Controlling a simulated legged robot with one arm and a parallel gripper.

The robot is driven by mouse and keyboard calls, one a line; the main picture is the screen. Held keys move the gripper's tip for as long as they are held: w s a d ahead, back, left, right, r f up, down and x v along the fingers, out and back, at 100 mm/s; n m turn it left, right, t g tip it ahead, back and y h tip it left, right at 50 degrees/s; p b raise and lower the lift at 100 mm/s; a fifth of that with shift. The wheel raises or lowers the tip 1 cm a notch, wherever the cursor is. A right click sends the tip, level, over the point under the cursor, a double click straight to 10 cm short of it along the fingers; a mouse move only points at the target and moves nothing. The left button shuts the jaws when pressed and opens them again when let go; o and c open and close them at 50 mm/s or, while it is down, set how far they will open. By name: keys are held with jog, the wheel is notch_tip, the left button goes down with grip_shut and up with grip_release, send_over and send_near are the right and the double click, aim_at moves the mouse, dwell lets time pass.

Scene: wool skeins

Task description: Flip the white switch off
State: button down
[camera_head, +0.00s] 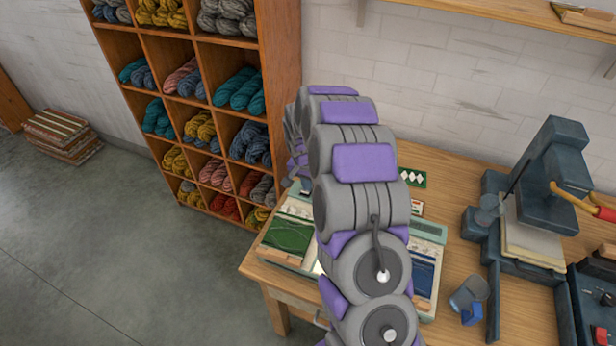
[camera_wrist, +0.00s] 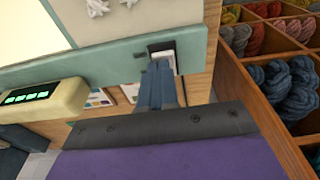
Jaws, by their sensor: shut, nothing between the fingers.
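The white switch (camera_wrist: 166,56) sits in a dark recess in the teal edge of a panel (camera_wrist: 100,62) in the wrist view. My gripper (camera_wrist: 158,68) is shut and empty. Its blue-grey fingertips are right at the switch and cover part of it. I cannot tell whether they touch it, nor which way the switch is tipped. There, a cream and teal device (camera_head: 425,232) shows on both sides of the arm on the wooden table.
A wooden shelf (camera_head: 285,60) full of wool skeins stands close to the table's left end. Open floor (camera_head: 150,270) lies at left.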

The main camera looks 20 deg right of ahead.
jog(key=shift+s+a+f+p, duration=0.15)
jog(key=shift+s+f+p, duration=0.1)
jog(key=shift+p, duration=0.2)
jog(key=shift+w+a+f, duration=0.1)
jog(key=shift+w, duration=0.1)
jog(key=shift+w+d, duration=0.4)
jog(key=shift+d, duration=0.15)
dwell(0.3)
